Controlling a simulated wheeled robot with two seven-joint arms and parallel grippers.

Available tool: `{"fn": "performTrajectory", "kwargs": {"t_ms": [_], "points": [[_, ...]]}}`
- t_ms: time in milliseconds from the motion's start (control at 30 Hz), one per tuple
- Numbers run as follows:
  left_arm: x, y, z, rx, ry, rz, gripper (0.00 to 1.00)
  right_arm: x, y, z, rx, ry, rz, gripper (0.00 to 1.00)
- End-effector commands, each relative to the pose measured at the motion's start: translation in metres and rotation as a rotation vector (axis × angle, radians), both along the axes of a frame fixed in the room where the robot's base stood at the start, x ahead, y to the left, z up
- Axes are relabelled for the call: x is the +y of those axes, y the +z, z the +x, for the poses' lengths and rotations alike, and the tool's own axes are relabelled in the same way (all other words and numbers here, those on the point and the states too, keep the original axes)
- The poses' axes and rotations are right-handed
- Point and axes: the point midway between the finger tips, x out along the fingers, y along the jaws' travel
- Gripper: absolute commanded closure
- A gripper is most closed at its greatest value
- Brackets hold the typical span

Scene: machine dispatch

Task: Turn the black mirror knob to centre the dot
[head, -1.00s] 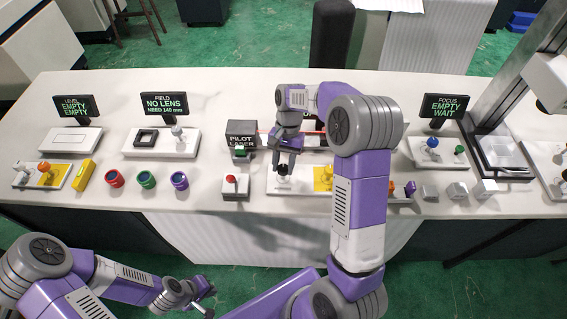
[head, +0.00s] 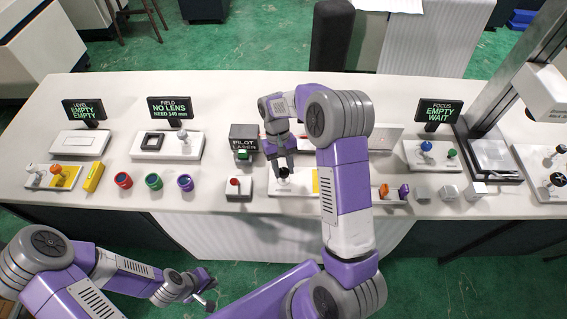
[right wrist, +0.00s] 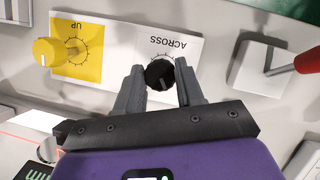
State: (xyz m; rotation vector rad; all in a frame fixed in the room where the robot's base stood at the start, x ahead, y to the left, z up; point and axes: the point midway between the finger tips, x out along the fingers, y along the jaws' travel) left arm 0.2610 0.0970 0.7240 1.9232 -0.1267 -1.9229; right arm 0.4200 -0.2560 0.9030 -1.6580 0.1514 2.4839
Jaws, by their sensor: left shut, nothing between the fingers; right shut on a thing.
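The black knob (right wrist: 160,74) sits on the white "ACROSS" half (right wrist: 184,40) of a panel in the right wrist view. A white pointer line on it faces down in that picture. My right gripper (right wrist: 161,82) is shut on the knob, a finger on each side. In the head view my right gripper (head: 284,168) reaches down onto the black knob (head: 284,173) from behind. My left gripper (head: 206,302) is shut and empty, in front of the table.
A yellow knob (right wrist: 46,52) on the yellow "UP" half stands beside the black one. A red-topped switch box (head: 238,187) is close by on the left. The pilot laser box (head: 243,140) stands behind. Coloured rings (head: 154,181) lie further left.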

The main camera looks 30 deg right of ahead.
Motion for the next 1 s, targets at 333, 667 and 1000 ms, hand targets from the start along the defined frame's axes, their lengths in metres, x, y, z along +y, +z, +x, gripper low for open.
{"fn": "performTrajectory", "kwargs": {"t_ms": [333, 667, 1000], "points": [[0.000, 0.013, 0.000, 0.000, 0.000, 0.000, 1.00, 0.001, 0.001, 0.001, -0.002, 0.209, -0.001, 0.93], [0.000, 0.015, 0.000, 0.000, 0.000, 0.000, 1.00, 0.001, 0.001, 0.001, -0.003, 0.278, -0.001, 0.93], [0.000, 0.015, 0.000, 0.000, 0.000, 0.000, 1.00, 0.001, 0.000, 0.001, -0.004, 0.281, -0.001, 0.93]]}}
